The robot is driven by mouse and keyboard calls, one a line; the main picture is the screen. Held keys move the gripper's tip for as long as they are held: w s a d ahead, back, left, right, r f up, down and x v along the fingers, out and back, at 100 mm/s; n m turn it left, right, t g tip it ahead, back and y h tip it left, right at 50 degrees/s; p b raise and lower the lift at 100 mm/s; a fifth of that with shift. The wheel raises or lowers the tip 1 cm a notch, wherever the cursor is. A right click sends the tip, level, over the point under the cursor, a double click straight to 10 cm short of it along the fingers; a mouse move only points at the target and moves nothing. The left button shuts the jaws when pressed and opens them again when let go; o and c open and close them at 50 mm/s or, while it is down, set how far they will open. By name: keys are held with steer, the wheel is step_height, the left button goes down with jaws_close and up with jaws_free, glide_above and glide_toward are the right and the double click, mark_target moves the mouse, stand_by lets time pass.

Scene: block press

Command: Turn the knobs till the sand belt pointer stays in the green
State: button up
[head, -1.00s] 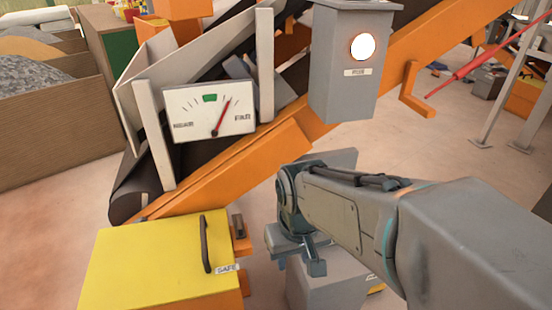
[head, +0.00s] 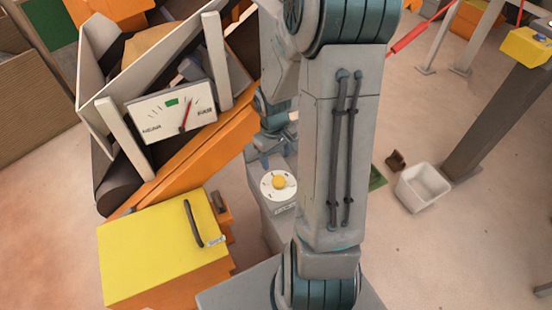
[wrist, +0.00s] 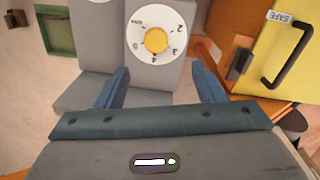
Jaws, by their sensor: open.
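The gauge (head: 150,122) on the belt frame has a green band at its top. Its red pointer (head: 184,117) leans right of the green. A yellow knob (head: 278,181) sits on a white numbered dial on a grey box. In the wrist view the yellow knob (wrist: 156,40) lies just beyond my gripper (wrist: 161,76), between the lines of its fingers. The dial's red mark is near the 4. My gripper is open, with nothing between its fingers, and apart from the knob. Part of another white dial (wrist: 97,1) shows at the wrist view's top edge.
A yellow-topped orange box (head: 150,245) marked SAFE, with a dark handle, stands left of the knob box. The orange conveyor (head: 200,150) rises behind. A white bin (head: 422,187) stands on the floor at right. Open floor lies at lower right.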

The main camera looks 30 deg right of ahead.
mark_target(279, 180)
steer(key=f, duration=0.4)
steer(key=d+f, duration=0.1)
steer(key=f, duration=0.4)
steer(key=w+f, duration=0.1)
steer(key=f, duration=0.3)
steer(key=shift+d+f, duration=0.15)
steer(key=shift+f, duration=0.2)
steer(key=c, duration=1)
